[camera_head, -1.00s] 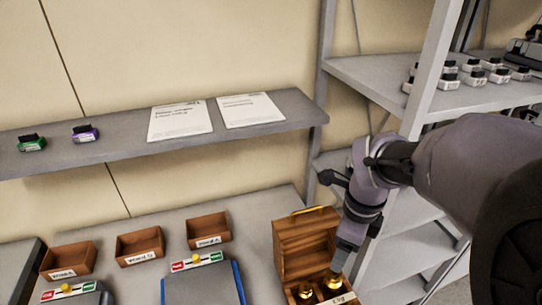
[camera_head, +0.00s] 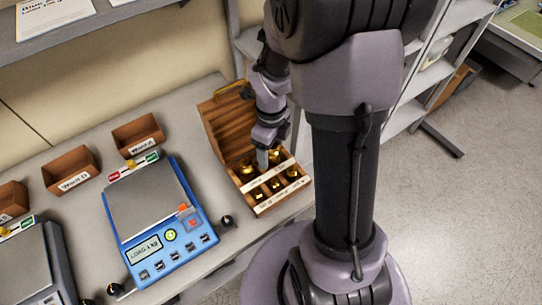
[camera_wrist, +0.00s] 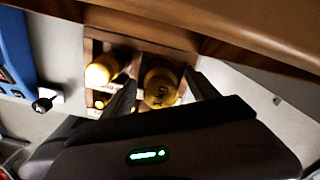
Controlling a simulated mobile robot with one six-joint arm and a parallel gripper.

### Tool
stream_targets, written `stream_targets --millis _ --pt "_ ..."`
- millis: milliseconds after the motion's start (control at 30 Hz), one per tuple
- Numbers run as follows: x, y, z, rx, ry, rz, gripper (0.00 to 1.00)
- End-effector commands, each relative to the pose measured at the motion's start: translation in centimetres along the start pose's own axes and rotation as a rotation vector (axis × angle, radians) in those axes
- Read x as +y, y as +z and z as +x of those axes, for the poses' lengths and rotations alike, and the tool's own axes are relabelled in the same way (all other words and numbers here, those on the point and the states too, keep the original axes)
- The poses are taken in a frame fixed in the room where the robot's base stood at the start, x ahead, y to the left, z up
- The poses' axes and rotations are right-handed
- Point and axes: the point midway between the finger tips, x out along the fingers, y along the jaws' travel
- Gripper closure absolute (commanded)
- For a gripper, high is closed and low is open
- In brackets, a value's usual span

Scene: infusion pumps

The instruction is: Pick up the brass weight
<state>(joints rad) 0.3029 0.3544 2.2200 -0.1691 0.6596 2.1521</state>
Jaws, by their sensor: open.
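A wooden weight box (camera_head: 262,205) with its lid raised stands on the bench and holds several brass weights in compartments. In the head view my gripper (camera_head: 264,160) points down into the box's back row, close to a brass weight (camera_head: 246,170) on its left. In the wrist view my gripper (camera_wrist: 160,95) is open, with one finger on each side of a brass weight (camera_wrist: 161,88) whose top marking is hard to read. Another brass weight (camera_wrist: 102,70) stands to its left. Whether the fingers touch the weight cannot be told.
A blue scale (camera_head: 150,205) stands left of the box, with a small black knob (camera_head: 226,221) between them. Wooden trays (camera_head: 138,135) line the back of the bench. The raised lid (camera_head: 222,125) rises close behind my gripper. Grey shelving (camera_head: 410,85) stands to the right.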

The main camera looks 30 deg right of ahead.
Motion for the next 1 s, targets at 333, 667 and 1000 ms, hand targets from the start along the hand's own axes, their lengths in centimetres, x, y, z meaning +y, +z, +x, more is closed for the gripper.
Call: stream_targets --millis 333,667,1000 --pt "-0.03 0.03 0.47 -0.001 -0.001 -0.001 0.47" --pt "-0.04 0.03 0.46 -0.001 -0.001 -0.001 1.00" --pt "-0.08 0.07 0.33 -0.002 -0.002 -0.001 1.00"
